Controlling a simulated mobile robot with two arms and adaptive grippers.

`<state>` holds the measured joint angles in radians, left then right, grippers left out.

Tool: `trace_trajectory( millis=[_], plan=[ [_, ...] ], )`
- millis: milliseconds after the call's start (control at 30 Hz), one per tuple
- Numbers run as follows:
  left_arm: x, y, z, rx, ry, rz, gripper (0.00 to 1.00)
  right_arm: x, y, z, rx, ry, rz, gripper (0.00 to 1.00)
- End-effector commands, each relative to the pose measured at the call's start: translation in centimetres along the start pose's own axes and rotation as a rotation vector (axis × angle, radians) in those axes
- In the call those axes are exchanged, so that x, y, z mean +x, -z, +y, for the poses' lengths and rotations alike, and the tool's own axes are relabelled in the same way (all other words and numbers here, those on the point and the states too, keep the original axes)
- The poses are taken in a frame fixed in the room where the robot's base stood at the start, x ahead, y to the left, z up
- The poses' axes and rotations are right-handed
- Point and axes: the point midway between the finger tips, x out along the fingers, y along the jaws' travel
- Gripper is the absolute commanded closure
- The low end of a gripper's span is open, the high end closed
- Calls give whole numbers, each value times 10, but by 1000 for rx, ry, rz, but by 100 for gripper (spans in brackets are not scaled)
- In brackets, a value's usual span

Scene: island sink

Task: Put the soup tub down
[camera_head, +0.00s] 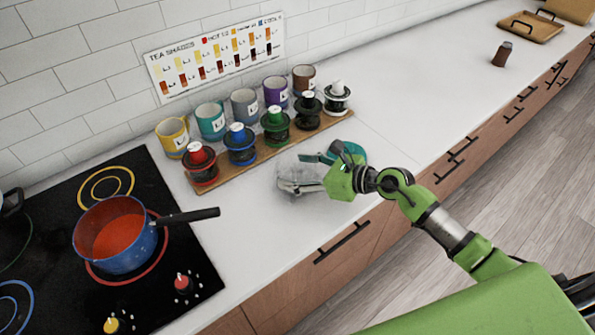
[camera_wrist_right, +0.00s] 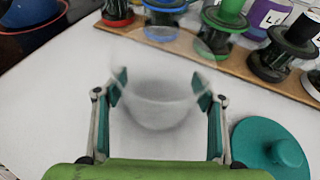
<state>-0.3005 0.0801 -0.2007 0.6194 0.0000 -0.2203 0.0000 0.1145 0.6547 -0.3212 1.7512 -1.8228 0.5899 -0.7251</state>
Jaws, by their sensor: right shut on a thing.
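The soup tub is a clear, see-through tub (camera_head: 292,166) over the white counter, in front of the wooden tray. It also shows in the right wrist view (camera_wrist_right: 163,108), between the two fingers. My right gripper (camera_head: 304,172) is shut on it, with one finger on each side; the fingers show in the right wrist view (camera_wrist_right: 160,88) too. The tub looks roughly upright and empty. I cannot tell whether its base touches the counter. My left gripper is not in view.
A teal lid with a knob (camera_wrist_right: 268,150) lies on the counter close to the tub's right. A blue pot (camera_head: 140,250) sits on the hob at left.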

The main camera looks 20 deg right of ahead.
Motion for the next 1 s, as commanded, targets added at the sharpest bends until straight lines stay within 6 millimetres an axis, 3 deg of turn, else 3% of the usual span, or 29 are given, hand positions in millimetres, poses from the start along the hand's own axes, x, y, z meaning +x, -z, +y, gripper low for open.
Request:
trace_trajectory(
  millis=[467,500,567,1000],
  plan=[
    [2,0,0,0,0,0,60,5,12,0,-2,1,-2,58],
    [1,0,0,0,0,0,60,5,12,0,-2,1,-2,32],
    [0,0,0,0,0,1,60,5,11,0,-2,1,-2,20],
    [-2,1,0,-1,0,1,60,1,8,-1,-2,2,-1,20]
  ],
)
